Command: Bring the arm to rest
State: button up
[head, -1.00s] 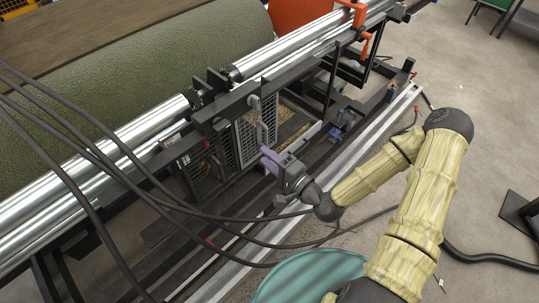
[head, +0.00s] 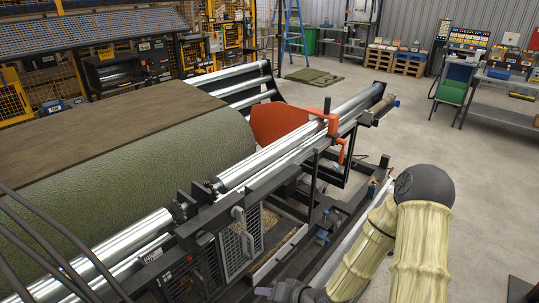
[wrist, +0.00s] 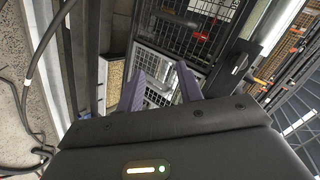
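My arm, in cream ribbed covers, is bent at its dark elbow at the right of the head view. I cannot tell the exact gap between the fingertips and the panels.
A large green turf roll (head: 140,170) lies behind the steel rollers. An orange guard (head: 278,122) stands at the machine's far end. Dark cables (head: 50,245) cross at the lower left.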

jog(key=s+d+r+n+g+h, duration=0.1)
jog(key=d+r+h, duration=0.1)
jog(key=d+h, duration=0.3)
jog(key=d+r+n+g+h, duration=0.1)
jog(key=d+r+h, duration=0.15)
jog(key=d, duration=0.35)
jog(key=s+d+r+g+h, duration=0.1)
jog(key=s+d+r, duration=0.3)
jog(key=r, duration=0.6)
jog(key=s, duration=0.2)
jog(key=shift+s+d+r, duration=0.15)
jog(key=shift+s, duration=0.15)
jog(key=shift+w+h, duration=0.15)
jog(key=shift+h, duration=0.1)
